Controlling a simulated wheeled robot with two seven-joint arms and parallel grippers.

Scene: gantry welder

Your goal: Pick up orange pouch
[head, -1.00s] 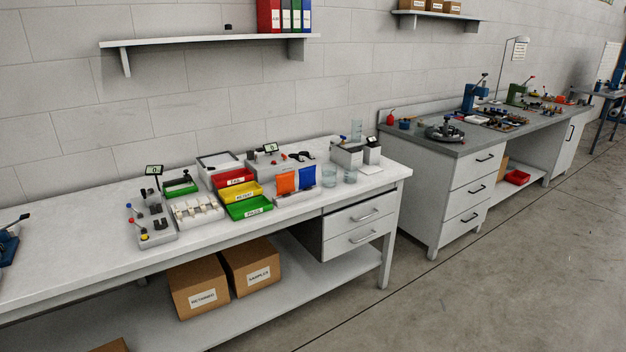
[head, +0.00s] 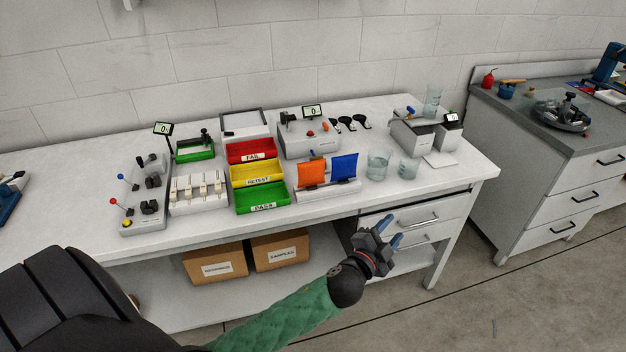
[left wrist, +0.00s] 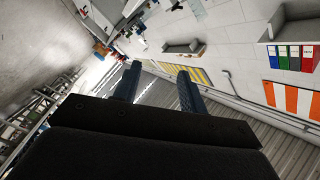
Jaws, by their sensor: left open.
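The orange pouch (head: 311,174) stands upright in a light holder (head: 330,191) near the front of the white workbench. A blue pouch (head: 344,167) stands just to its right in the same holder. My left gripper (head: 388,231) is in front of the bench, lower and to the right of the orange pouch, apart from it. Its blue fingers are spread and nothing is between them. In the left wrist view the fingers (left wrist: 156,83) are also apart and empty; the pouch cannot be made out there. My right gripper is not in view.
Red, yellow and green bins (head: 263,198) stand left of the pouches. Glass beakers (head: 378,166) stand to the right. A grey tester (head: 308,140) is behind. Below are drawers (head: 413,222) and cardboard boxes (head: 215,262). The bench's front strip is clear.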

